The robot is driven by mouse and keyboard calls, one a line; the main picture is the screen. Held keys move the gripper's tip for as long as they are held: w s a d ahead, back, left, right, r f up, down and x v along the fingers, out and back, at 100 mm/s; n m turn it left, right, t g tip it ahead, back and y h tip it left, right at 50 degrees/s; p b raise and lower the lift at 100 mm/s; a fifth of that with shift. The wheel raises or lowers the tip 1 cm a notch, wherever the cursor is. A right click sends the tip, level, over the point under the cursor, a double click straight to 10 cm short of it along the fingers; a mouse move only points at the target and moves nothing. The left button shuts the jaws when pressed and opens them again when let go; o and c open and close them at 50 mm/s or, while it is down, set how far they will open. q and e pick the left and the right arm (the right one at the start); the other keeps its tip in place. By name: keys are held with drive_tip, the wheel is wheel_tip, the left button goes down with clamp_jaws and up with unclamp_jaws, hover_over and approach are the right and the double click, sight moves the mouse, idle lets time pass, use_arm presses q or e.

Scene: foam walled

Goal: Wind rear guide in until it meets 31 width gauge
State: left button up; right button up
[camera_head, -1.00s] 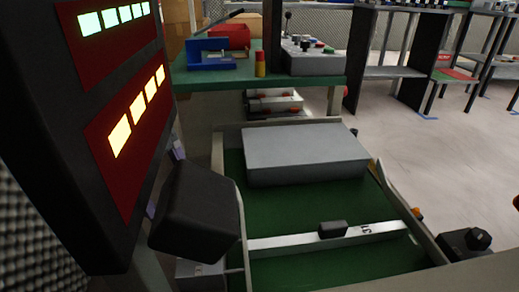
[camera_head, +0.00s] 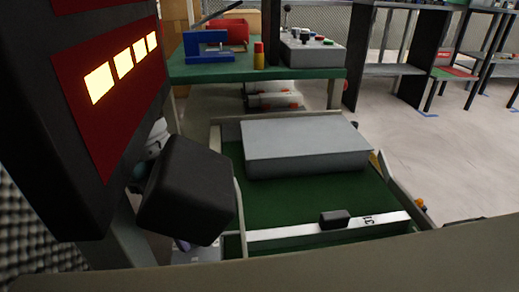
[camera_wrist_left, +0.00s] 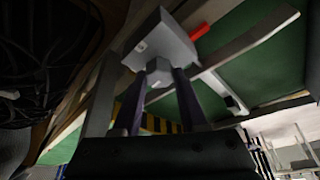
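The width gauge (camera_head: 300,231) is a pale bar across the green bed, with a black grip (camera_head: 335,219) and a "31" mark near its right end. A pale rail (camera_head: 240,205) runs along the left side of the bed at the bar's left end; I cannot tell if this is the rear guide or whether they touch. My left gripper (camera_wrist_left: 160,82) shows in the left wrist view with dark purple fingers apart. A small grey knob-like part (camera_wrist_left: 158,72) under a grey box (camera_wrist_left: 165,42) appears between the fingertips; contact is unclear. My right gripper is out of view.
A grey block (camera_head: 305,149) lies on the bed behind the gauge. A black block (camera_head: 187,190) and a dark panel with lit yellow squares (camera_head: 125,65) crowd the left. A beige edge (camera_head: 300,268) crosses the front. A green table (camera_head: 300,73) stands behind.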

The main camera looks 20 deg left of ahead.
use_arm(q)
clamp_jaws()
drive_tip(key=shift+r+p, duration=0.2)
drive_tip(key=shift+p, duration=0.25)
drive_tip(key=n+p, duration=0.2)
drive_tip(key=shift+s+r+t+p, duration=0.15)
drive_tip(key=shift+t+p, duration=0.15)
drive_tip(key=shift+p, duration=0.1)
drive_tip(key=shift+n+p, duration=0.3)
drive_tip(key=shift+p, duration=0.05)
drive_tip(key=shift+f+n+t, duration=0.3)
drive_tip(key=o, duration=0.6)
unclamp_jaws()
